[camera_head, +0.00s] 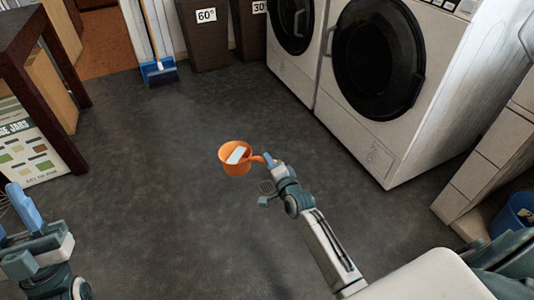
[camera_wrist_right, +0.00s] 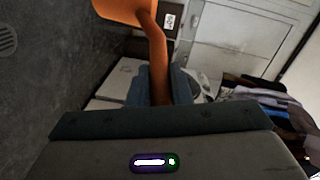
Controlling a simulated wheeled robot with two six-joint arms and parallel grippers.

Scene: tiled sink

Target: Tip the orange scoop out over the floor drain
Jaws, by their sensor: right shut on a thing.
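The orange scoop (camera_head: 235,166) is held above the dark floor near the middle of the head view. A pale whitish patch shows inside its cup; I cannot tell what it is. My right gripper (camera_head: 269,161) is shut on the scoop's handle. In the right wrist view the scoop (camera_wrist_right: 127,10) is at the top, partly cut off, and its handle runs down between the blue fingers. The round floor drain (camera_head: 267,187) shows faintly beside my right wrist; it also shows at the left edge of the wrist view (camera_wrist_right: 7,38). My left gripper (camera_head: 22,208) is at the lower left, away from the scoop.
Two white washing machines (camera_head: 385,150) stand at the upper right. Dark bins (camera_head: 205,45) and a blue broom or dustpan (camera_head: 158,71) are at the back. A dark table (camera_head: 65,75) stands at the left, with a printed box (camera_head: 28,150) below. The middle floor is clear.

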